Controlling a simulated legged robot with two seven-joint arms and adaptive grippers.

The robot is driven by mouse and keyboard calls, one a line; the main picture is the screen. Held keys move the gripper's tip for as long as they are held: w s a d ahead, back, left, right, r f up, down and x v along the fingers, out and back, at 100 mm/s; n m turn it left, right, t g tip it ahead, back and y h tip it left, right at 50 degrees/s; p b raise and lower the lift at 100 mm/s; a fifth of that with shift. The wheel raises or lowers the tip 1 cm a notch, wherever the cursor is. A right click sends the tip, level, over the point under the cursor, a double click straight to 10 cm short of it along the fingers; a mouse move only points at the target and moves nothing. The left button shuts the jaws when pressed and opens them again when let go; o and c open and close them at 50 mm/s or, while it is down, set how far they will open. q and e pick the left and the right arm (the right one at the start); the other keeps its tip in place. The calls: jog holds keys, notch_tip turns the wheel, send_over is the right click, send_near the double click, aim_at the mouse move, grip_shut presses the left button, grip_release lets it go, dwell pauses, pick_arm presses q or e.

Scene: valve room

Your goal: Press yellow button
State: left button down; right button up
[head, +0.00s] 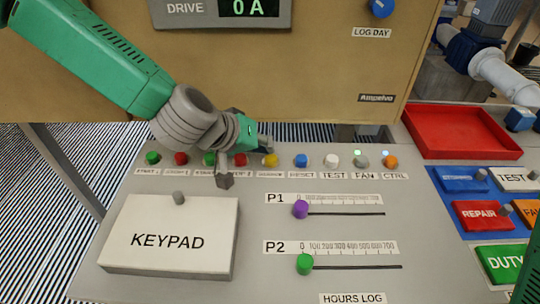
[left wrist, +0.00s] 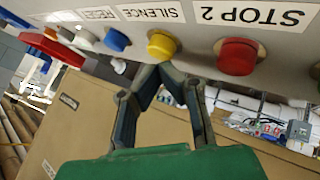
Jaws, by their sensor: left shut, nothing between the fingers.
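The yellow button (head: 270,160) sits in the row of buttons along the back of the grey console. In the left wrist view the yellow button (left wrist: 162,46) has a SILENCE label, with the red STOP 2 button (left wrist: 238,56) beside it. My left gripper (head: 264,143) is just behind and above the yellow button in the head view. In the left wrist view my left gripper (left wrist: 163,70) has its fingertips together and empty, right at the edge of the yellow button. I cannot tell whether they touch it. My right gripper is not in view.
A blue RESET button (head: 301,160) is right of the yellow one. A KEYPAD box (head: 170,235) and the purple P1 slider (head: 300,209) and green P2 slider (head: 305,264) are in front. A tan cabinet (head: 320,70) rises behind. A red tray (head: 460,132) is at right.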

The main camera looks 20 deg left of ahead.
pick_arm(q)
jog(key=shift+d, duration=0.4)
jog(key=shift+a+f, duration=0.35)
jog(key=shift+a, duration=0.5)
jog(key=shift+d, duration=0.6)
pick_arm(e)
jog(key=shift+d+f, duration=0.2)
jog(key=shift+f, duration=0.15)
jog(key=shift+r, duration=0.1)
pick_arm(q)
jog(key=shift+r+p, duration=0.45)
jog(key=shift+r, duration=0.35)
jog(key=shift+d, duration=0.2)
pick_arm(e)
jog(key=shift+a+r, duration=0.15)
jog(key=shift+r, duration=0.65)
